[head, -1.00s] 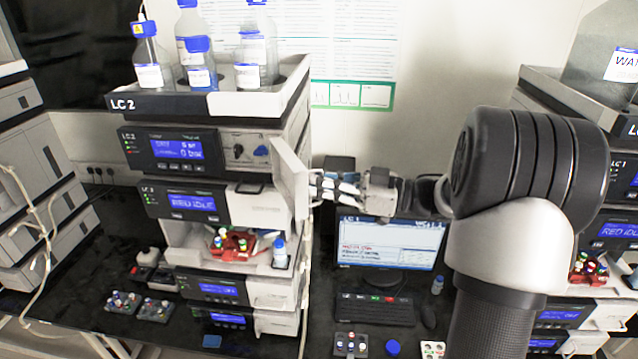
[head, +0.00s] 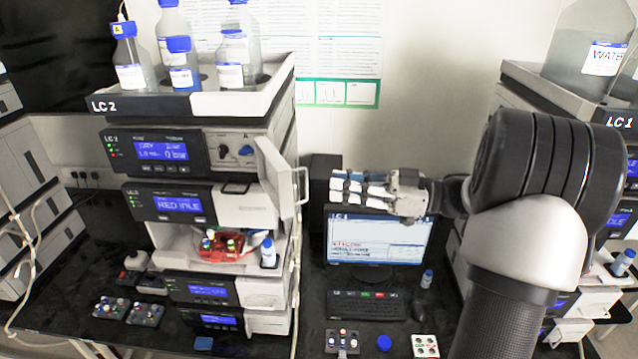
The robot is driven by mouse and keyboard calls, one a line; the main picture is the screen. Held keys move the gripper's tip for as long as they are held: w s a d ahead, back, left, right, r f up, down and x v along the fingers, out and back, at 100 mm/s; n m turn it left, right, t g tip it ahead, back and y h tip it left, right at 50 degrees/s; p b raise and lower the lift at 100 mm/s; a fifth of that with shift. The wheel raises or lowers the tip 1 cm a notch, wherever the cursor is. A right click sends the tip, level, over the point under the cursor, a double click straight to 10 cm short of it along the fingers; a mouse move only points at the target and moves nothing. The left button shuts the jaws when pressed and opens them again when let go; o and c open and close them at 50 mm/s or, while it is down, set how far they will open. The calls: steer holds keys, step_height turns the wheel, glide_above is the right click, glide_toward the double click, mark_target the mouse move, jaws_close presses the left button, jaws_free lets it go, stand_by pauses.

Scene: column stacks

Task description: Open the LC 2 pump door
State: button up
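The LC 2 stack (head: 112,105) stands left of centre in the head view. Its pump module (head: 150,150) is at the top, under the bottle tray, with a lit blue display. The pump door (head: 274,172) is swung out at the right front edge, with its handle (head: 301,186) on the outer side. The pump's inner face with knobs (head: 233,150) is exposed. My gripper (head: 338,188) is right of the door, apart from the handle, with its fingers pointing left. I cannot tell how far apart its fingers are.
Bottles stand in the tray (head: 275,85) on top of the stack. A monitor (head: 375,255) and keyboard (head: 370,306) are below my gripper. The LC 1 stack (head: 612,122) is at the right. An open sampler bay with red vial holder (head: 222,246) is below the door.

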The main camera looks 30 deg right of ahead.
steer(key=v, duration=0.4)
stand_by(0.5)
